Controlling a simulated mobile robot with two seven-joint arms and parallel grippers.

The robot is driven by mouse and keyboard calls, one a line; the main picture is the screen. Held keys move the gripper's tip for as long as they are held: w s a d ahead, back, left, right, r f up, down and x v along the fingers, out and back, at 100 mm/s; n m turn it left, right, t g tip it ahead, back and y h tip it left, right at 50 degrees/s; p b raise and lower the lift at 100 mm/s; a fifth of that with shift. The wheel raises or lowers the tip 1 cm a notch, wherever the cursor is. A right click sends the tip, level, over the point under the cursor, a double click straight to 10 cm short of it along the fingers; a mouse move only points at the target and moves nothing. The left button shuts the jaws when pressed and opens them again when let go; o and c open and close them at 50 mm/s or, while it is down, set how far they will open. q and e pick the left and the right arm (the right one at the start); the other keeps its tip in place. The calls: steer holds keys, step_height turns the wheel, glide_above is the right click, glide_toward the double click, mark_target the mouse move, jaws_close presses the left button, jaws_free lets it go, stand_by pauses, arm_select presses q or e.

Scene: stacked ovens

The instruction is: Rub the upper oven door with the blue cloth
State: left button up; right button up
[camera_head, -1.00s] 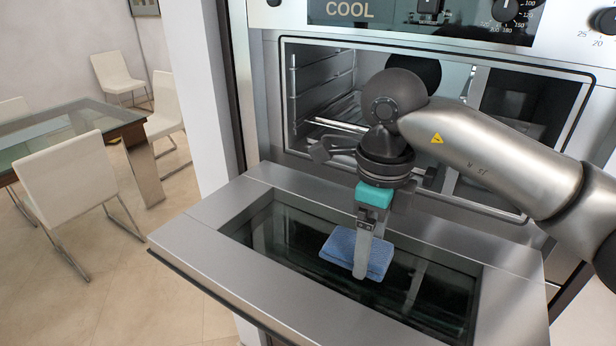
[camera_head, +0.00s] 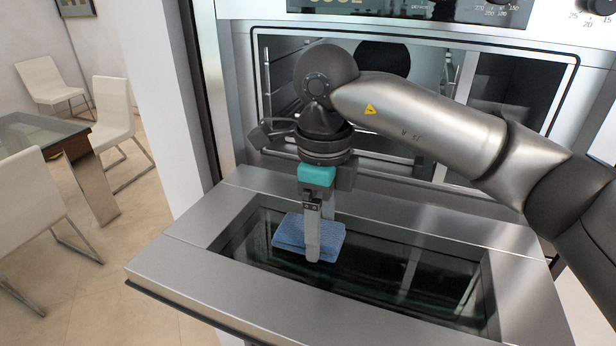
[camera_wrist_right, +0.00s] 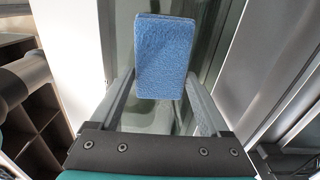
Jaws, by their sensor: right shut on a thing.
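The upper oven door (camera_head: 180,262) is folded down flat, its inner side up, with a dark glass pane (camera_head: 420,270) in a steel frame. The blue cloth (camera_head: 290,232) is a folded pad over the left part of the glass. My right gripper (camera_head: 313,250) points down and is shut on the cloth. In the right wrist view the cloth (camera_wrist_right: 165,55) sits between the two fingers (camera_wrist_right: 165,95), with the glass behind it. I cannot tell for sure whether the cloth touches the glass. My left gripper is not in view.
The open oven cavity (camera_head: 290,75) with racks lies behind my arm, below the control panel (camera_head: 420,8). A white wall edge (camera_head: 165,100) stands left of the oven. A glass table (camera_head: 40,135) and white chairs (camera_head: 110,110) are farther left.

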steer(key=r, duration=0.1)
steer(key=r+p, duration=0.1)
steer(key=r, duration=0.2)
steer(key=shift+s+d, duration=0.15)
steer(key=shift+d, duration=0.2)
steer(key=shift+a+r+p, duration=0.15)
steer(key=shift+r+p, duration=0.4)
steer(key=shift+r, duration=0.15)
steer(key=shift+r+p, duration=0.7)
steer(key=shift+r, duration=0.6)
steer(key=shift+f, duration=0.1)
